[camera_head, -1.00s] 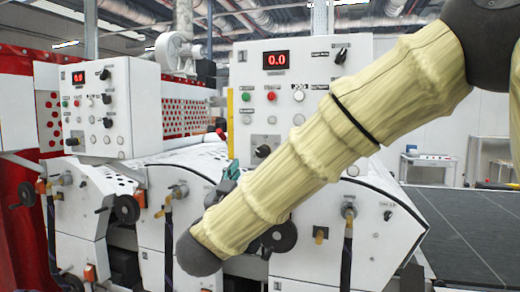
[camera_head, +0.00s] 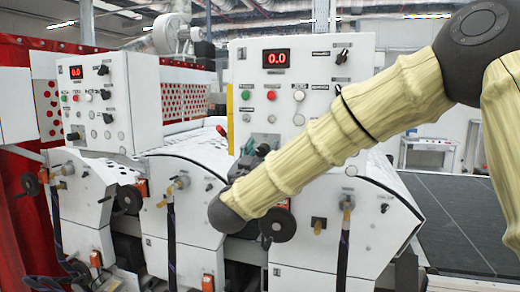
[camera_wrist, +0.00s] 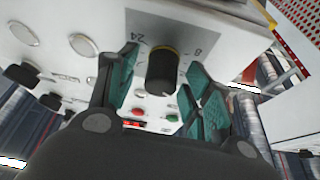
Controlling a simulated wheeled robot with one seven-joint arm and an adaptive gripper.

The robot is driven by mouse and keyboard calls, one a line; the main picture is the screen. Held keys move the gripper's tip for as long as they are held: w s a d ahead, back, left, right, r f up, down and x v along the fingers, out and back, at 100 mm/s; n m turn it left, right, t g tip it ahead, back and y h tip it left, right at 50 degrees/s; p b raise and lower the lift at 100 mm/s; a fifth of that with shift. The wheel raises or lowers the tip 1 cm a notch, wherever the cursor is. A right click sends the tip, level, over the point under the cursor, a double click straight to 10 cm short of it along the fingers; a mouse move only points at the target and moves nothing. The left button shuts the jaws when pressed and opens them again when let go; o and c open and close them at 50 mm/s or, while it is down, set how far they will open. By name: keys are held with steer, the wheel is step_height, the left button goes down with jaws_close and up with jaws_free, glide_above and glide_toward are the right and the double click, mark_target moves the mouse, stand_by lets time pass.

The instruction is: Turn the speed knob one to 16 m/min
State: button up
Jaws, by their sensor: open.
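The speed knob is a black cylinder (camera_wrist: 161,72) on a grey scale plate, with 24 and 8 readable beside it in the wrist view. Its pointer setting is not readable. My gripper (camera_wrist: 163,60) is open, its teal-padded fingers on either side of the knob, with gaps showing on both sides. In the head view the knob (camera_head: 263,150) shows at the lower part of the right control panel (camera_head: 310,90), above my forearm. My gripper is small and mostly hidden there. The red display (camera_head: 276,58) on this panel reads 0.0.
A similar control panel (camera_head: 120,85) with its own display stands to the left. Green and red buttons and other switches lie close to the knob. White roller housings (camera_head: 185,225) with handwheels and hoses stand below.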

steer(key=c, duration=1)
steer(key=shift+f+m+b, duration=0.15)
steer(key=shift+m+b, duration=0.25)
steer(key=shift+b, duration=0.45)
steer(key=shift+f+m+h+b, duration=0.15)
steer(key=shift+m+h+b, duration=0.5)
steer(key=shift+b, duration=0.45)
steer(key=m+g+h+b, duration=0.1)
steer(key=m+b, duration=0.2)
steer(key=b, duration=0.1)
steer(key=m+g+h+b, duration=0.1)
steer(key=m+b, duration=0.2)
steer(key=b, duration=0.1)
steer(key=m+g+h+b, duration=0.1)
steer(key=m+b, duration=0.2)
steer(key=b, duration=0.1)
steer(key=shift+m+g+b, duration=0.3)
steer(key=shift+m+g, duration=0.05)
steer(key=shift+g, duration=0.05)
steer(key=m+g+b, duration=0.1)
steer(key=m+b, duration=0.2)
steer(key=shift+m+h+b, duration=0.25)
steer(key=shift+m+b, duration=0.05)
steer(key=shift+b, duration=0.1)
steer(key=shift+r+m, duration=0.25)
steer(key=shift+m, duration=0.05)
